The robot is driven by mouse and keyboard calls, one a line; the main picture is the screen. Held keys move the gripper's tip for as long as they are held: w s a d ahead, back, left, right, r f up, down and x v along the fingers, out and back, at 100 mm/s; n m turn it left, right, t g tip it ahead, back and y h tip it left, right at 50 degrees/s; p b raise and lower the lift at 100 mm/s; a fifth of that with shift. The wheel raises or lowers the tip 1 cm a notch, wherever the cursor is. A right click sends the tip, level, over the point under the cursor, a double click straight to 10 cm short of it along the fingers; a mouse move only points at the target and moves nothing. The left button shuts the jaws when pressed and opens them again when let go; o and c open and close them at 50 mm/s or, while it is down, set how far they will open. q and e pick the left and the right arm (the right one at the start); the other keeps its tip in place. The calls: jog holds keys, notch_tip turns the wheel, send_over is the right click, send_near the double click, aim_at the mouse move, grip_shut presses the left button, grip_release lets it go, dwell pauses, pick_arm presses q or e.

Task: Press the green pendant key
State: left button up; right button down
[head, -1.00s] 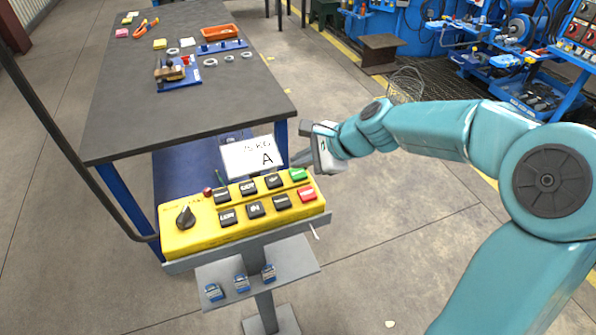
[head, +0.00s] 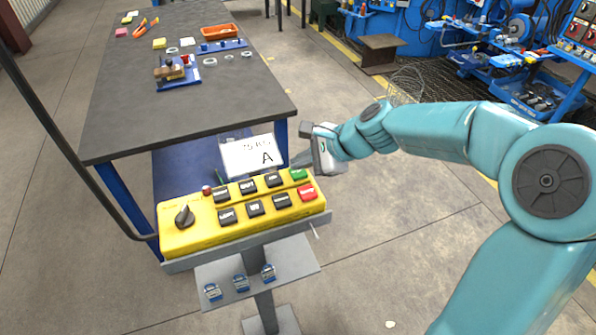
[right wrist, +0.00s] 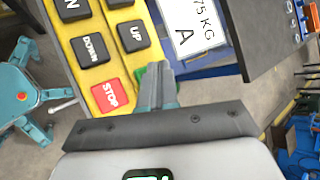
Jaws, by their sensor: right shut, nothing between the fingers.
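The yellow pendant box (head: 180,237) sits on a grey stand, with a dark rotary knob, a small red button, several black keys and a red key (head: 307,192). The green key (head: 298,174) is at its far right corner. My right gripper (head: 300,160) is shut and empty, its fingertips close to the green key. In the right wrist view the shut fingers (right wrist: 155,70) overlap the green key (right wrist: 142,78) and hide most of it; I cannot tell whether they touch it. The red key reads STOP (right wrist: 110,96). My left gripper is not in view.
A white card (head: 248,156) marked 75 KG A stands behind the box. A dark-topped table (head: 190,117) with small parts is beyond it. A grey shelf (head: 258,288) with several blue padlock-like items hangs below the box. Blue machinery is at the back right.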

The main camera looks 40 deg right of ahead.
aim_at(302, 173)
jog(key=shift+f+b, duration=0.4)
jog(key=shift+f, duration=0.05)
dwell(0.6)
jog(key=shift+r+p, duration=0.85)
jog(key=shift+r, duration=0.05)
notch_tip(302, 173, up, 5)
jog(key=p, duration=0.5)
jog(key=shift+r, duration=0.1)
